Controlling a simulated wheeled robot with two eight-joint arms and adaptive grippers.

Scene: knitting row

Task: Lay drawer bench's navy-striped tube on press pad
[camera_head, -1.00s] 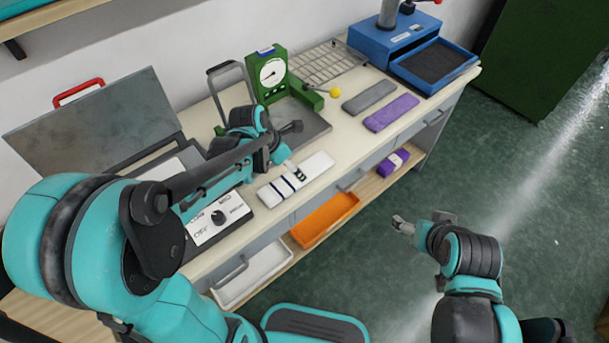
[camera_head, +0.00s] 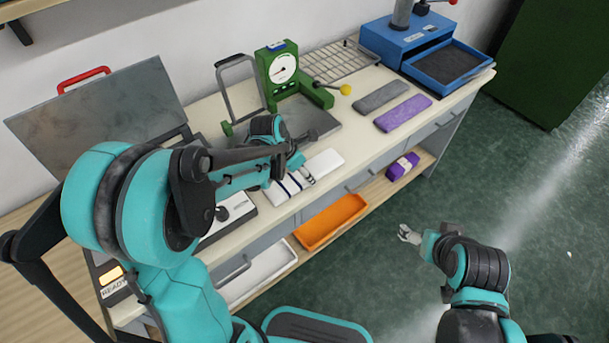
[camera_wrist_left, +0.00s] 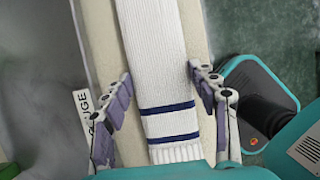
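The navy-striped tube (camera_head: 325,161) is a flat white knit with two navy bands, lying on the bench near its front edge. In the left wrist view the tube (camera_wrist_left: 152,45) runs lengthwise between my left gripper's fingers (camera_wrist_left: 158,78). Those fingers are open, one on each side, with gaps to the tube. In the head view my left gripper (camera_head: 305,174) is over the banded end. The press has its grey lid (camera_head: 100,115) raised, with a red handle; my left arm hides most of its pad. My right gripper (camera_head: 408,234) is empty and open, over the floor.
A green dial gauge (camera_head: 283,72) stands behind the tube. Grey (camera_head: 381,97) and purple (camera_head: 403,113) strips lie to the right, near a blue drawer unit (camera_head: 420,45). Below are an orange tray (camera_head: 330,220), a white tray (camera_head: 260,275) and a purple bundle (camera_head: 403,166).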

